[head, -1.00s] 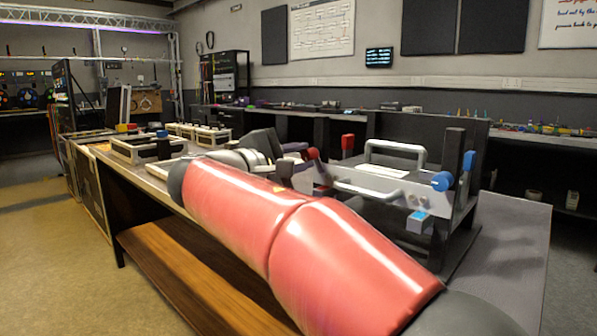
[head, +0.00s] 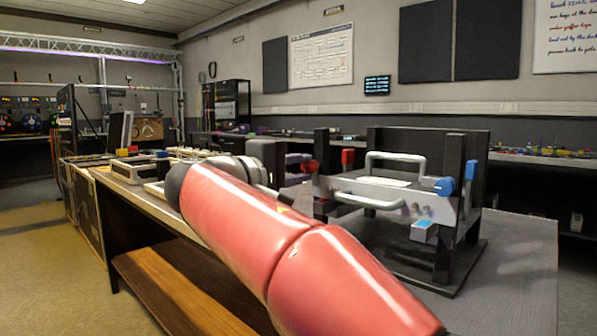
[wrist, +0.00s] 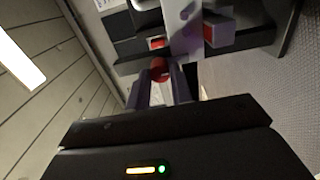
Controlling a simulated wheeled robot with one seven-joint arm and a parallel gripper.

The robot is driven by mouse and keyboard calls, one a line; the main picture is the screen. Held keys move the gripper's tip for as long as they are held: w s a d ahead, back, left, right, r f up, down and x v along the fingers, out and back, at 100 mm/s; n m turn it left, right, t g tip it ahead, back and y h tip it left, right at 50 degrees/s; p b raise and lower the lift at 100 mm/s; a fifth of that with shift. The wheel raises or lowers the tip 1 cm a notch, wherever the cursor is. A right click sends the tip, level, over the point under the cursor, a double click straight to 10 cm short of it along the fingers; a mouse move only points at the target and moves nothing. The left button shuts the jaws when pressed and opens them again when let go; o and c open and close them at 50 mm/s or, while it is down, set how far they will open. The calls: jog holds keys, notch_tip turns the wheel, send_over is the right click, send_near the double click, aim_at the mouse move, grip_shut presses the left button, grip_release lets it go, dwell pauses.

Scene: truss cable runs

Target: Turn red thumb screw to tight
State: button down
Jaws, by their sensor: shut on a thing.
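The red thumb screw (head: 311,166) is a small round knob on the left end of a grey plate held in a black stand. In the wrist view the red knob (wrist: 159,69) sits between the tips of my gripper (wrist: 163,78). My gripper also shows in the head view (head: 302,170), reaching the screw from the left. Its fingers are shut on the red knob. The screw's shaft is hidden, and I cannot tell how tight it is.
A red block (head: 347,157) stands just right of the screw. The plate carries light handles (head: 395,157); a blue knob (head: 445,187) and blue upright piece (head: 470,170) are at its right end. The black stand (head: 455,275) rests on a grey bench, clear at right.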

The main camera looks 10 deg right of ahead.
jog(key=c, duration=1.2)
grip_release()
jog(key=shift+c, duration=0.2)
jog(key=v, duration=0.7)
jog(key=shift+s+a, duration=0.2)
jog(key=shift+a, duration=0.15)
jog(key=shift+a, duration=0.1)
